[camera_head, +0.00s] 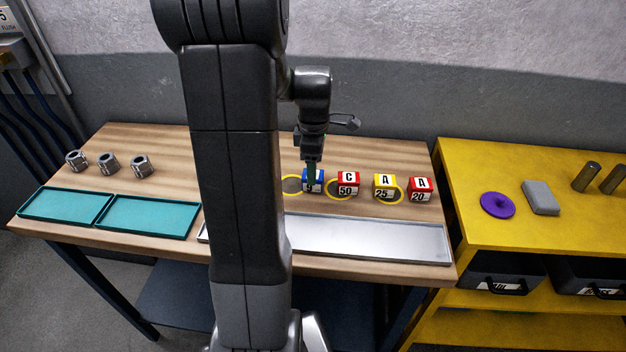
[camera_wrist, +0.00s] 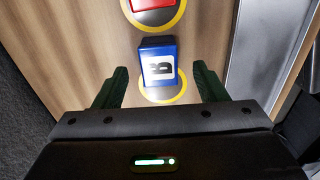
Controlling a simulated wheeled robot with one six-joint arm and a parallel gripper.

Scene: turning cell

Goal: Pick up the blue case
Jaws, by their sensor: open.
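The blue case (camera_head: 319,187) stands on the wooden table in the head view, partly hidden behind my gripper (camera_head: 311,170). In the wrist view the blue case (camera_wrist: 158,62) shows a white label with a B, at a yellow ring marked on the table. In the wrist view my gripper (camera_wrist: 158,88) is open, with one dark green finger to the left of the case and one to the right. The fingers look apart from the case, and nothing is held. How far the fingertips reach down beside it is hard to tell.
A red case (camera_head: 348,184), a yellow case (camera_head: 384,187) and another red case (camera_head: 419,190) stand to the right. A metal tray (camera_head: 370,240) lies in front. Teal trays (camera_head: 150,215) and metal nuts (camera_head: 108,163) are at left. A yellow bench (camera_head: 530,165) stands right.

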